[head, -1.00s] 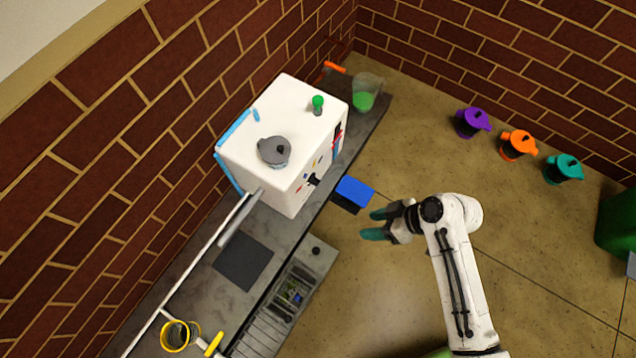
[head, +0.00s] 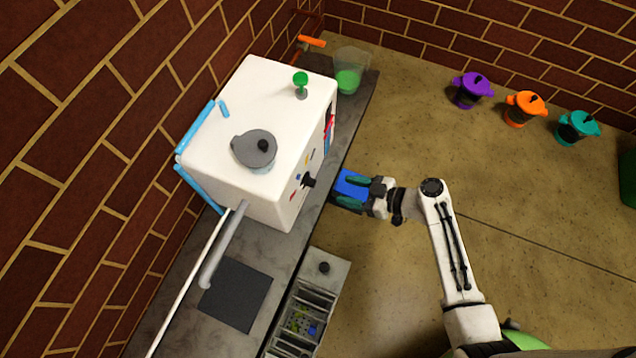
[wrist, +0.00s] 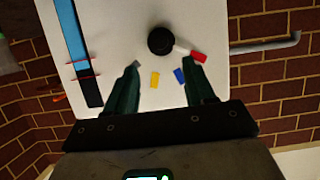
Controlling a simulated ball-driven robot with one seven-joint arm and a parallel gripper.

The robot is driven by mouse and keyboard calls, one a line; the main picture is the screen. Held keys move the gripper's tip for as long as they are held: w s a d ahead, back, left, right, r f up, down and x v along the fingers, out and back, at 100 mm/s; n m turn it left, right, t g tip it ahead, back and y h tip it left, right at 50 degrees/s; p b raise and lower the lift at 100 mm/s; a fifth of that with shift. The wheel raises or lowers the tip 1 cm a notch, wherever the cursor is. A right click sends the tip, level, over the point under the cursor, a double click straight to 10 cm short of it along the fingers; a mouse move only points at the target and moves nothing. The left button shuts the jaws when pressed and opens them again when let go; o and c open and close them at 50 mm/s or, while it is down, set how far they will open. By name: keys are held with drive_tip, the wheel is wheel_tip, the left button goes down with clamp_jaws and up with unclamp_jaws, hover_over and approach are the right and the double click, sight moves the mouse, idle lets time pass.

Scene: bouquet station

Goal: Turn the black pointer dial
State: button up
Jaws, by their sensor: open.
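The black pointer dial (head: 308,181) sits on the front face of the white box-shaped machine (head: 262,200). In the wrist view the dial (wrist: 161,41) is a round black knob with a pale pointer towards a red mark (wrist: 198,57). Yellow (wrist: 155,79) and blue (wrist: 179,75) marks lie near it, with a grey one at left. My gripper (head: 352,192) is open and empty, in front of the machine and apart from the dial. In the wrist view its teal fingers (wrist: 161,82) stand on either side, below the dial.
A grey lidded pot (head: 254,149) and a green knob (head: 301,82) top the machine. A beaker of green liquid (head: 348,78) stands behind it. The floor to the right is clear up to several coloured pitchers (head: 524,108).

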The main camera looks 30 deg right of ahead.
sight(310, 182)
drive_tip(key=b+x, duration=0.2)
drive_tip(key=x, duration=0.7)
drive_tip(key=shift+w+a+f, duration=0.15)
drive_tip(key=shift+w+a, duration=0.05)
drive_tip(key=shift+w, duration=0.05)
drive_tip(key=shift+c, duration=0.3)
clamp_jaws()
drive_tip(key=shift+b, duration=0.35)
drive_tip(key=shift+w+d+f+m+g+y+b, duration=0.15)
drive_tip(key=shift+m+g+y+b, duration=0.2)
drive_tip(key=shift+m+y+b, duration=1.05)
drive_tip(key=shift+d+f+m+g+y+p, duration=0.1)
drive_tip(key=shift+m+g+y, duration=0.45)
drive_tip(key=shift+m, duration=1.85)
drive_tip(key=shift+w+d+f+m+g+y+b, duration=0.15)
drive_tip(key=shift+m+y+b, duration=0.6)
drive_tip(key=shift+m+y, duration=0.85)
drive_tip(key=shift+m+h, duration=0.25)
drive_tip(key=shift+m, duration=0.25)
